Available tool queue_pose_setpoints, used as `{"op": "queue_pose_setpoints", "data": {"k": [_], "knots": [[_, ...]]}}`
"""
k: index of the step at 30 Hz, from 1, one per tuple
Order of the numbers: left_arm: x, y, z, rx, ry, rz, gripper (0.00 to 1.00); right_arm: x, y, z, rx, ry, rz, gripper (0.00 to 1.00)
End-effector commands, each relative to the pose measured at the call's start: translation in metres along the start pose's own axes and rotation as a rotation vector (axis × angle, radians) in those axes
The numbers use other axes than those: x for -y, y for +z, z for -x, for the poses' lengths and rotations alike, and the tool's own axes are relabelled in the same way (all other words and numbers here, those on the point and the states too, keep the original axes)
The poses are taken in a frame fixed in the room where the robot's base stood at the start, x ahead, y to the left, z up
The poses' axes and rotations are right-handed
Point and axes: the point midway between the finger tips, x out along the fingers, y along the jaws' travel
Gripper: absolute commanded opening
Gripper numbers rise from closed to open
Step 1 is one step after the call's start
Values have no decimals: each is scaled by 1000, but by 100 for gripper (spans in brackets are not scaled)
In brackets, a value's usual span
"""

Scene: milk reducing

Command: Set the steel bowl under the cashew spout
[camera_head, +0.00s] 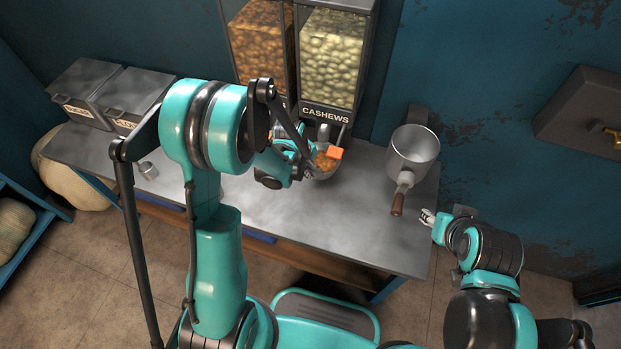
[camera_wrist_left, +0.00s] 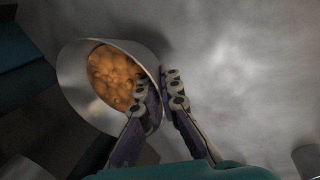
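The steel bowl (camera_head: 326,176) is at the back of the metal table, in front of the dispenser and below the bin labelled CASHEWS (camera_head: 333,62). Orange-brown pieces lie in it. My left gripper (camera_head: 306,172) is at its left side. In the left wrist view the fingers (camera_wrist_left: 158,88) straddle the wall of the bowl (camera_wrist_left: 78,83), one inside and one outside, closed on the rim. The cashew spout (camera_head: 324,130) is partly hidden by my left arm; I cannot tell the exact gap to the bowl. My right gripper (camera_head: 428,216) is empty, off the table's right edge.
A saucepan (camera_head: 414,146) with a wooden handle is at the table's right end, its handle near my right gripper. A bin of brown nuts (camera_head: 262,45) adjoins the cashews. The table's front middle (camera_head: 320,225) is clear.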

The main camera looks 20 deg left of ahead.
Motion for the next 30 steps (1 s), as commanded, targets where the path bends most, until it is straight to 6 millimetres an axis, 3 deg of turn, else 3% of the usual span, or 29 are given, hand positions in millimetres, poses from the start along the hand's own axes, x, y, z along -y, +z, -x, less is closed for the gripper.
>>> {"op": "queue_pose_setpoints", "data": {"k": [7, 18, 21, 30], "knots": [[7, -2, -36, 0, 1, 0, 0, 0, 13, -18, 0, 0, 0, 40], [7, -2, -38, 0, 0, 0, 0, 0, 14, -20, 0, 0, 0, 40], [7, -2, -37, 0, 0, 0, 25, 0, 14, -19, 0, 0, 0, 40], [7, -2, -36, 0, 0, 0, 26, 0, 13, -18, 0, 0, 0, 40]]}}
